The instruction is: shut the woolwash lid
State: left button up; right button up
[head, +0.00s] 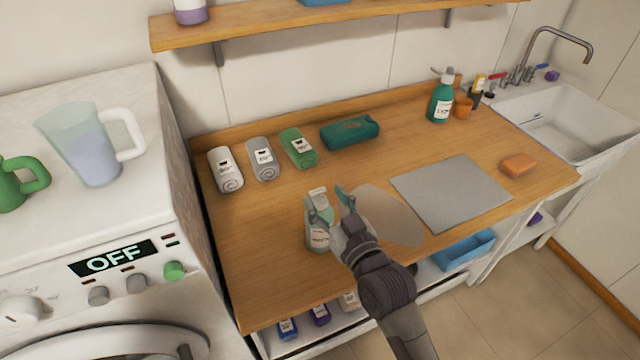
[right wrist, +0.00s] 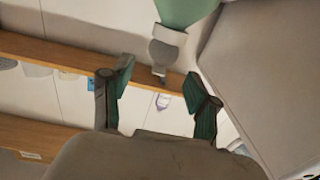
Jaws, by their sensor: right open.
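The pale green woolwash bottle (head: 320,238) stands upright near the front of the wooden counter, with a white label. Its pale top (head: 317,194) is partly covered by a finger, and I cannot clearly tell the lid's angle. My right gripper (head: 330,197) is open at the bottle's top, its two dark green fingers spread. In the right wrist view, a green bottle body with a grey cap (right wrist: 167,46) shows beyond the open fingers (right wrist: 160,98). I see nothing held between them. My left gripper is not in view.
Several rolled towels (head: 263,159) and a teal pouch (head: 350,132) lie behind the bottle. A grey mat (head: 452,193), an orange soap (head: 518,165) and a dark green bottle (head: 441,102) are to the right. The washing machine (head: 120,222) stands left, with a jug (head: 92,146) on it.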

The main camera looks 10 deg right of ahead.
jog(key=shift+x, duration=1.45)
jog(key=shift+c, duration=0.2)
jog(key=shift+d, duration=0.1)
jog(key=c, duration=1.1)
jog(key=shift+f, duration=0.15)
jog(key=t+b, duration=0.2)
jog(key=b, duration=0.2)
jog(key=f+t+y+b, duration=0.1)
jog(key=t+b, duration=0.1)
jog(key=b, duration=0.3)
jog(key=s+f+t+y+b, duration=0.1)
jog(key=b, duration=0.4)
jog(key=shift+s+d+t, duration=0.1)
jog(key=shift+d+t, duration=0.1)
jog(key=shift+t, duration=0.2)
jog(key=shift+r+t+b, duration=0.15)
jog(key=shift+t+b, duration=0.15)
jog(key=shift+b, duration=0.7)
jog(key=o, duration=1.1)
